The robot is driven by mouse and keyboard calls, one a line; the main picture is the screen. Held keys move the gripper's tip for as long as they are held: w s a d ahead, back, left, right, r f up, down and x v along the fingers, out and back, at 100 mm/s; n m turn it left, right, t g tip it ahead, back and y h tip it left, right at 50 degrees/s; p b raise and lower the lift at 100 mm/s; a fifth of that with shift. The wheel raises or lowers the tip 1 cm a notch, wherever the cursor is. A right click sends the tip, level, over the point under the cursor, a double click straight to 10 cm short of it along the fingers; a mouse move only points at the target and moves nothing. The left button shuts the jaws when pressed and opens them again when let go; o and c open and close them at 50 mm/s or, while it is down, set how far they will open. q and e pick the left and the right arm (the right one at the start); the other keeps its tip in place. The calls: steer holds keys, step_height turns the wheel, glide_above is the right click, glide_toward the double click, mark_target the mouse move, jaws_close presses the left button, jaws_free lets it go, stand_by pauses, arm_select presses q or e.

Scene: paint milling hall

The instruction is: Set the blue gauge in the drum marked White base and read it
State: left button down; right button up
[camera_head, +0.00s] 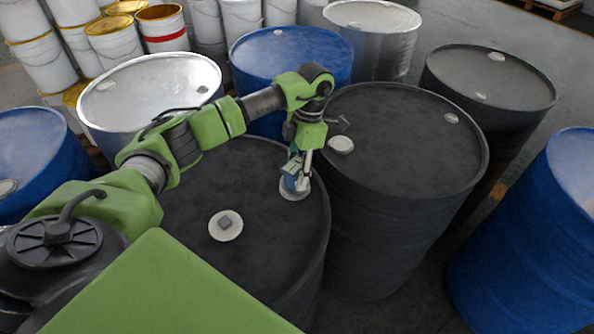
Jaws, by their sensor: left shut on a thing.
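A blue gauge (294,183) is at the tip of my left gripper (301,163). The gripper is shut on it and points down over the right edge of the near black drum (265,265). A pale round disc lies under the gauge; I cannot tell whether it is part of the gauge or the drum's opening, or whether the gauge is seated. No White base marking is legible on any drum. My right gripper is out of view.
A second black drum (400,145) stands close on the right, with another black drum (495,80) behind it. Blue drums (290,52) stand behind, left and right. A silver-topped drum (150,90) is behind my left arm. White pails fill the back left.

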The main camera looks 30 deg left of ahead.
arm_select(q)
steer(key=c, duration=1.1)
jaws_free()
steer(key=r, duration=0.4)
steer(key=w+r, duration=0.1)
steer(key=r, duration=0.2)
steer(key=w+r, duration=0.1)
steer(key=r, duration=0.3)
steer(key=shift+w+d+r, duration=0.15)
steer(key=shift+d+r, duration=0.15)
steer(key=shift+r, duration=0.05)
